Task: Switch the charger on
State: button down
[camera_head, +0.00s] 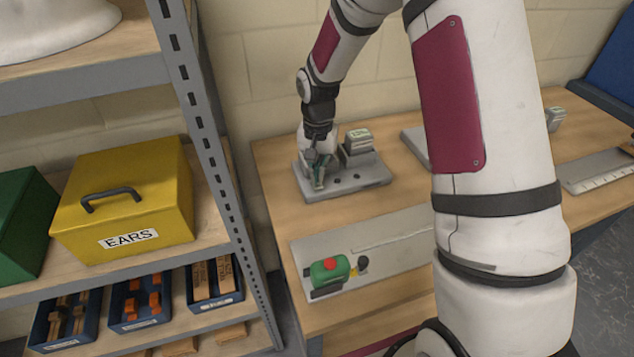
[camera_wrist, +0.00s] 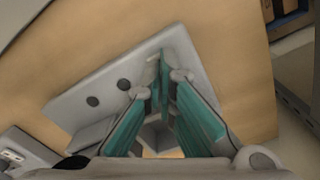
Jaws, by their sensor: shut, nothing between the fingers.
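The charger (camera_head: 372,173) is a grey base plate on the wooden bench, with a grey block (camera_head: 357,142) standing at its back right. Two dark round spots show on the plate, and the plate also shows in the wrist view (camera_wrist: 110,102). My gripper (camera_head: 318,178) points down over the left part of the plate, its teal fingers shut with nothing between them. In the wrist view, the fingers (camera_wrist: 160,85) reach toward the plate's end away from the dark spots. The fingers hide what lies under them, so I cannot tell the switch or any contact.
A shelf with a yellow EARS box (camera_head: 130,200) and blue bins (camera_head: 140,302) stands at left. Another grey plate (camera_head: 415,142) is right of the charger, partly behind my arm.

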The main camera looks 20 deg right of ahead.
aim_at(318, 186)
jog(key=shift+f+b, duration=0.4)
jog(key=shift+f, duration=0.75)
dwell(0.6)
jog(key=shift+r, duration=0.1)
jog(key=shift+r+p, duration=1.05)
jog(key=shift+r, duration=2.4)
